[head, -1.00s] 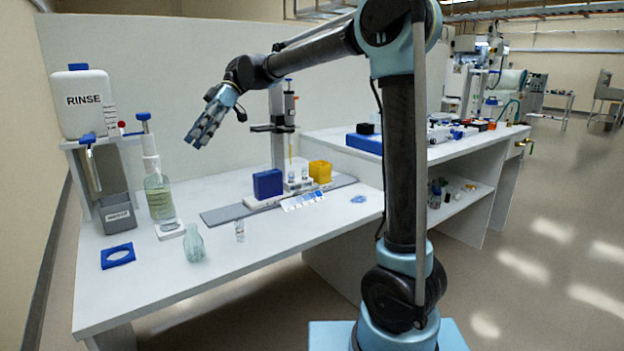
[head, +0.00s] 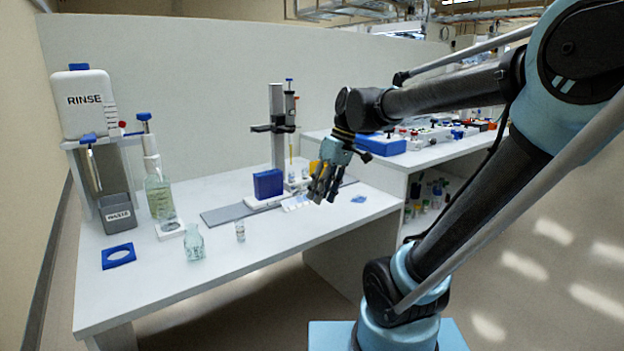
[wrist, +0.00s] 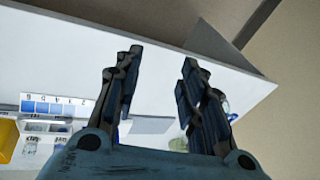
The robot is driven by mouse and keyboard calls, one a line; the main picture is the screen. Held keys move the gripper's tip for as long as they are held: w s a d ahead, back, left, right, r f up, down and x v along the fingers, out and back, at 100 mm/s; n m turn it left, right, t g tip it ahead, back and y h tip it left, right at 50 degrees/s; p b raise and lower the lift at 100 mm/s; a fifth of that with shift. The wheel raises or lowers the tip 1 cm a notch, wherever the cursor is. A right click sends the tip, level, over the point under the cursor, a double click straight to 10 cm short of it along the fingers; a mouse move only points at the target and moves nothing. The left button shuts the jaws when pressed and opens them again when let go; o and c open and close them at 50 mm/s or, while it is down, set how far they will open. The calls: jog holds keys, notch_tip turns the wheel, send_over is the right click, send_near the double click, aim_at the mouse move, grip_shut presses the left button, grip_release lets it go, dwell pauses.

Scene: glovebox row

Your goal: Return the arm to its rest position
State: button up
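My gripper (head: 322,187) hangs over the right end of the near white bench (head: 270,235) in the head view, fingers pointing down. In the wrist view my gripper (wrist: 157,95) has its two sets of fingers apart with nothing between them. The bench's edge and the floor show beyond the fingertips. My arm reaches from its base at the lower right, bent at the elbow toward the upper right. The fingers hide part of the bench's right end in the head view.
A blue box (head: 268,184) sits near a stand (head: 277,125). A second bench (head: 440,152) holds a blue tray (head: 377,144).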

jog(key=s+d+f+m+t+h, duration=0.1)
jog(key=s+d+f+m, duration=0.3)
jog(key=d+f, duration=0.3)
jog(key=s+d+f+m+t+h, duration=0.2)
jog(key=s+d+f+m, duration=0.2)
jog(key=d+f, duration=0.4)
jog(key=shift+s+d+f+m+h, duration=0.2)
jog(key=shift+s+d+m+h, duration=0.1)
jog(key=shift+d+m, duration=0.25)
jog(key=shift+c, duration=0.4)
jog(key=shift+a, duration=0.1)
